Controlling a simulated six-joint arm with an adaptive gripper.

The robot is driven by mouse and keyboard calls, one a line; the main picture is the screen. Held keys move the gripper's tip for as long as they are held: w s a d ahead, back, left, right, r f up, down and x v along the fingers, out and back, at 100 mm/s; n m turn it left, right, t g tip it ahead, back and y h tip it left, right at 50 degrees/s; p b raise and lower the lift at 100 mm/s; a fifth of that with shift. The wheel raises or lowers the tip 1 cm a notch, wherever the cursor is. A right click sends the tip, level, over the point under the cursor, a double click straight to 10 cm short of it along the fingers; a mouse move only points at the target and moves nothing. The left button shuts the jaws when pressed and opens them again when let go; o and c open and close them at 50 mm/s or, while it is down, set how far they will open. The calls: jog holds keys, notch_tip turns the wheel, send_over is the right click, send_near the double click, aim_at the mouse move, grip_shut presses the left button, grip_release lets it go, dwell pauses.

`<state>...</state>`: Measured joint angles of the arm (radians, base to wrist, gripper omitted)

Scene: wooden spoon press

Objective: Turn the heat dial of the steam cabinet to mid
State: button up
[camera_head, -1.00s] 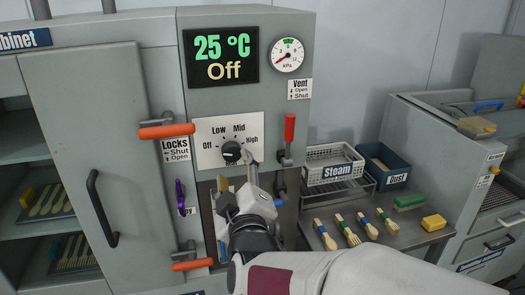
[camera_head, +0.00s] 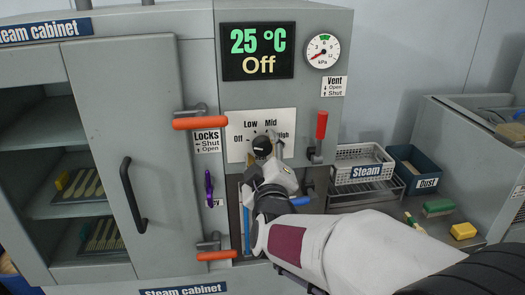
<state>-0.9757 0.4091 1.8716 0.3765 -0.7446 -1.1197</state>
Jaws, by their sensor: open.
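The black heat dial (camera_head: 262,146) is on a white plate (camera_head: 234,150) on the steam cabinet's front (camera_head: 290,95). The plate's labels read Off, Low, Mid and High; High is partly covered. The display (camera_head: 257,52) above reads 25 °C and Off. My gripper (camera_head: 268,150) is open at the dial, with one finger at its right side and the other close below it. The gripper hides the dial's lower part. I cannot tell whether the fingers touch the dial or where its pointer stands.
A red vent lever (camera_head: 321,125) stands close to the right of the dial plate. Orange lock handles (camera_head: 200,123) and a purple hook (camera_head: 209,188) are to the left. The Steam basket (camera_head: 362,158) and blue Dust bin (camera_head: 415,160) stand at right.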

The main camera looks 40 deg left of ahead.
jog(key=c, duration=1.1)
jog(key=shift+m, duration=0.4)
jog(key=m, duration=0.3)
jog(key=shift+r+m, duration=0.2)
jog(key=shift+m, duration=0.2)
jog(key=m, duration=0.5)
jog(key=shift+d+g, duration=0.1)
jog(key=shift+g, duration=0.2)
jog(key=m, duration=0.4)
jog(key=shift+w+m, duration=0.15)
jog(key=shift+m, duration=0.25)
jog(key=shift+d+m, duration=0.1)
jog(key=shift+m, duration=2)
jog(key=shift+g+y, duration=0.3)
jog(key=shift+g, duration=0.1)
